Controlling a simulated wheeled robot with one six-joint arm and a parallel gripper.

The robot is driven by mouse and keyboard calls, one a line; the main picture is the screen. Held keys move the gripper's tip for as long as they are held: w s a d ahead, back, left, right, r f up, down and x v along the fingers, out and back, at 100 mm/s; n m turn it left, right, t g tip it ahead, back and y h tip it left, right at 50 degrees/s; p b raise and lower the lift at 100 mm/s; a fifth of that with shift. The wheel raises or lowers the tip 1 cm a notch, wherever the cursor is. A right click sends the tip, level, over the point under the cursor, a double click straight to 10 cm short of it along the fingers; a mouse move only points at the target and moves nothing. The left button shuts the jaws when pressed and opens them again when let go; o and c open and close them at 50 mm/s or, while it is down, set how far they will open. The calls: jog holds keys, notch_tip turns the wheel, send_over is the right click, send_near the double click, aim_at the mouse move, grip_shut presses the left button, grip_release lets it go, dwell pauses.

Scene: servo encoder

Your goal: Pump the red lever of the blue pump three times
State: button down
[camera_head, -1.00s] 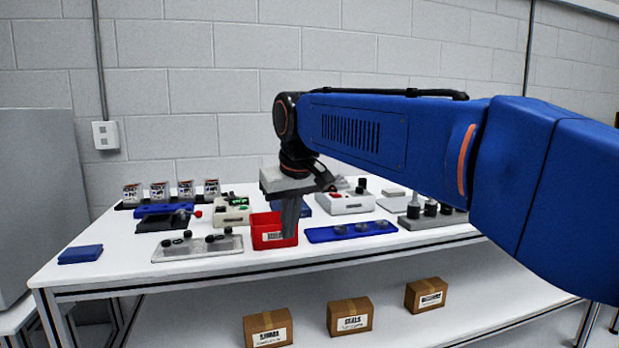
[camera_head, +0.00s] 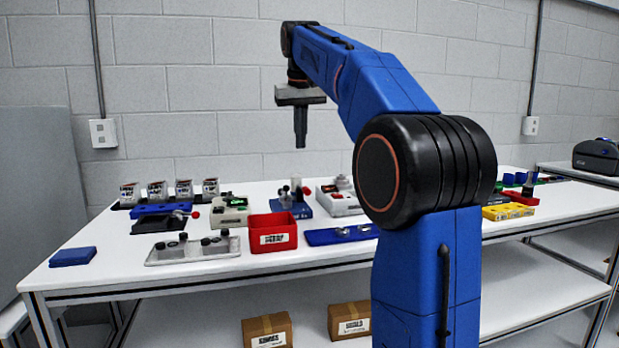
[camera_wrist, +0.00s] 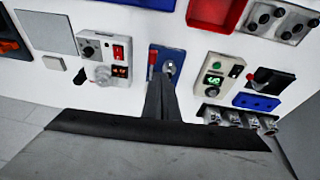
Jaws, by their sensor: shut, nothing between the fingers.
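The blue pump (camera_head: 297,211) stands on the white table, right of the red bin's back corner, with silver parts and a red lever (camera_head: 306,190) on its right side. In the wrist view the pump (camera_wrist: 176,58) is in the upper middle, and its red lever (camera_wrist: 152,70) shows beside the fingers. My gripper (camera_head: 300,146) is shut and empty, pointing down, well above the table and the pump. In the wrist view its fingers (camera_wrist: 160,82) cover the near part of the pump.
A red bin (camera_head: 273,246) stands in front of the pump. A beige box (camera_head: 231,216) stands to its left, and a white box with red buttons (camera_head: 342,204) to its right. A dark device (camera_head: 160,224) with a red-ended handle sits farther left. The air around my gripper is clear.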

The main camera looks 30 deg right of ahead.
jog(key=shift+w+d+r, duration=0.45)
jog(key=shift+w+d, duration=0.3)
jog(key=shift+d, duration=0.1)
jog(key=shift+f, duration=0.1)
send_over(307, 192)
jog(key=w, duration=0.1)
notch_tip(307, 192, down, 12)
jog(key=shift+r, duration=0.1)
jog(key=shift+d+f, duration=0.15)
jog(key=shift+f, duration=0.6)
jog(key=shift+s+f+t+h, duration=0.2)
jog(key=shift+s+f+t, duration=0.05)
jog(key=shift+f+t, duration=0.3)
jog(key=shift+s+f+t+h, duration=0.25)
jog(key=shift+f+t, duration=0.2)
jog(key=shift+f, duration=0.15)
jog(key=shift+s+a+f, duration=0.15)
jog(key=shift+a+f, duration=0.05)
jog(key=shift+f, duration=0.7)
